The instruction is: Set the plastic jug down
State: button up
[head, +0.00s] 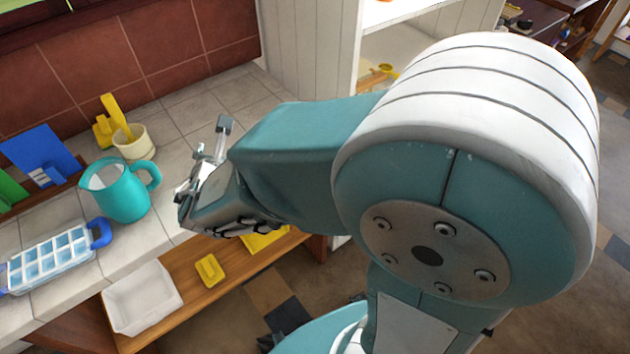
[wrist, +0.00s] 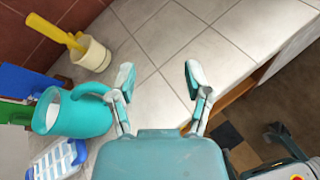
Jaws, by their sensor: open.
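The plastic jug (head: 122,194) is teal with a looped handle and stands upright on the tiled counter in the head view. In the wrist view the jug (wrist: 82,117) is at the left, its handle close beside my left finger. My gripper (head: 215,140) is to the right of the jug in the head view. In the wrist view my gripper (wrist: 158,78) is open, with nothing between its fingers but counter tiles behind them. Whether the left finger touches the handle I cannot tell.
A cream cup (head: 133,142) with a yellow utensil stands behind the jug. An ice cube tray (head: 48,258) with a blue handle lies in front-left. Blue and green boards (head: 40,153) stand at the left. A shelf below holds a white bin (head: 142,298). Counter tiles (head: 205,95) at the back are clear.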

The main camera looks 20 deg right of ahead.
jog(key=s+d+r+m+g+h, duration=0.2)
jog(key=s+d+m+g, duration=0.15)
jog(key=d+m, duration=0.45)
jog(key=s+d+r+m+g+h, duration=0.2)
jog(key=s+d+m, duration=0.3)
jog(key=d+m, duration=0.25)
jog(key=s+a+r+m+g+y, duration=0.1)
jog(key=s+r+m+g+y, duration=0.1)
jog(key=s+m+y, duration=0.4)
jog(key=s+m, duration=0.5)
jog(key=m, duration=0.3)
jog(key=shift+s+a, duration=0.2)
jog(key=shift+a, duration=0.2)
jog(key=shift+r, duration=0.1)
jog(key=shift+c, duration=0.5)
jog(key=shift+a, duration=0.15)
